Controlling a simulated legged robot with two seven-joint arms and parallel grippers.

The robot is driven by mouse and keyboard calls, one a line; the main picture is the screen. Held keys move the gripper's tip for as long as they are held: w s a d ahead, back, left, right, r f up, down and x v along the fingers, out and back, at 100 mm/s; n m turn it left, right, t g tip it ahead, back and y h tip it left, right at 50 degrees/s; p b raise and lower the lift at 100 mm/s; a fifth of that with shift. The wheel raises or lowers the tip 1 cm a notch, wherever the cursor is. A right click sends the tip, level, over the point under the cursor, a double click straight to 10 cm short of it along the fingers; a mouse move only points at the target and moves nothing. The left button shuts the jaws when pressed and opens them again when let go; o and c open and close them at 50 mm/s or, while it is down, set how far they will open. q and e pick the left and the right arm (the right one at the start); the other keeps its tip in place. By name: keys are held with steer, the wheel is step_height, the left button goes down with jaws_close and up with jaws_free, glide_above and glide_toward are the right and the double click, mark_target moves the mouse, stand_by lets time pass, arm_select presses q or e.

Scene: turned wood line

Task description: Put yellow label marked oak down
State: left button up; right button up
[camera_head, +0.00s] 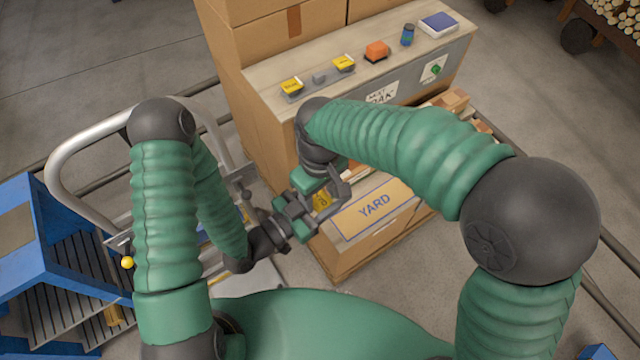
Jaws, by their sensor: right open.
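A yellow label (321,201) with dark marking lies at the left end of the box top, beside the YARD sign. My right gripper (335,194) is right above and around it, open; I cannot tell whether the label touches a finger. The marking is too small to read. My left gripper (297,216) is just left of the label, its fingers partly hidden and its jaws unclear. Two more yellow labels, one at left (291,86) and one at right (344,64), are in a grey holder on the upper ledge.
The YARD sign (373,209) is on the carton by my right gripper. The ledge also bears an orange item (377,50), a blue cylinder (408,35) and a blue-topped box (439,24). A metal rail (75,147) and a blue rack (32,245) stand at left.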

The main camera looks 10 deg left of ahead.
arm_select(q)
steer(key=shift+d, duration=0.1)
arm_select(e)
steer(key=shift+d, duration=0.15)
steer(key=shift+c, duration=1)
arm_select(q)
steer(key=shift+d, duration=0.1)
arm_select(e)
steer(key=shift+d, duration=0.1)
steer(key=c, duration=0.7)
arm_select(q)
steer(key=o, duration=1.4)
arm_select(e)
jaws_close()
